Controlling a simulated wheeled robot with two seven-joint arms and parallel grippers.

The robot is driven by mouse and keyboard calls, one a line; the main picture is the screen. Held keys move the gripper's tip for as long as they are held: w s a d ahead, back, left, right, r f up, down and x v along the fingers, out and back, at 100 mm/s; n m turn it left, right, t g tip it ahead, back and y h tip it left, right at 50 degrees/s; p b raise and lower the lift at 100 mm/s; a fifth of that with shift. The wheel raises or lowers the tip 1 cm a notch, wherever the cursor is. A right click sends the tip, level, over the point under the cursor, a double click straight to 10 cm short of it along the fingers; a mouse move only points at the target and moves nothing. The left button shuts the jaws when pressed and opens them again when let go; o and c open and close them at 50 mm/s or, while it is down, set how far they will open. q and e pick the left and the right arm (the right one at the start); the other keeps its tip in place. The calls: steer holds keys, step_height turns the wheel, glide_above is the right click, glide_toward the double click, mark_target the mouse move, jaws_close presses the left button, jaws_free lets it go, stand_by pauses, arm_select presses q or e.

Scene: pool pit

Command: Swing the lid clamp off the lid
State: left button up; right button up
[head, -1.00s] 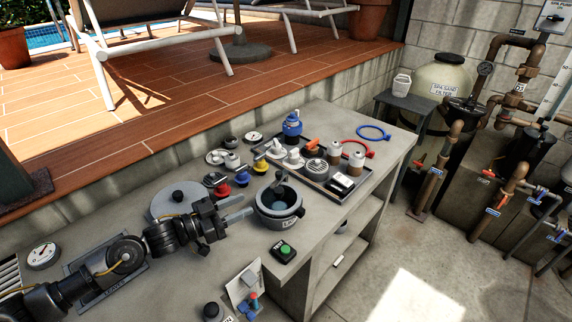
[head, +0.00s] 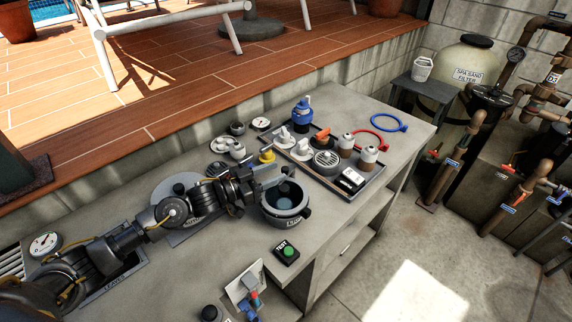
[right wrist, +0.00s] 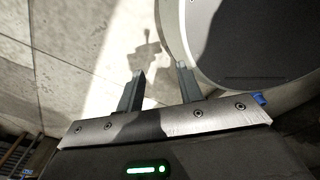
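A dark grey round pot (head: 286,212) with a pale label stands near the bench's front edge in the head view. Its round top is dark with a bluish middle; I cannot make out a separate clamp on it. My left gripper (head: 272,176) reaches in from the left, its fingertips at the pot's far left rim; whether they touch it or how far apart they are is unclear. A flat grey disc (head: 178,188) lies on the bench, partly behind my left arm. My right gripper (right wrist: 158,78) is open and empty in the right wrist view, beside a pale-rimmed dark round surface.
A dark tray (head: 330,189) with cups and fittings lies right of the pot. A yellow knob (head: 267,156) stands close behind the left gripper. A green TEST button (head: 287,252) sits in front of the pot. The bench (head: 225,235) is bare left of the pot.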

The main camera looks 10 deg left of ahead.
mark_target(285, 168)
arm_select(q)
steer(key=x, duration=0.2)
steer(key=shift+w+d+r+p, duration=0.15)
steer(key=shift+d+p, duration=0.1)
steer(key=shift+p, duration=0.05)
steer(key=shift+x, duration=0.9)
steer(key=shift+a, duration=0.1)
jaws_close()
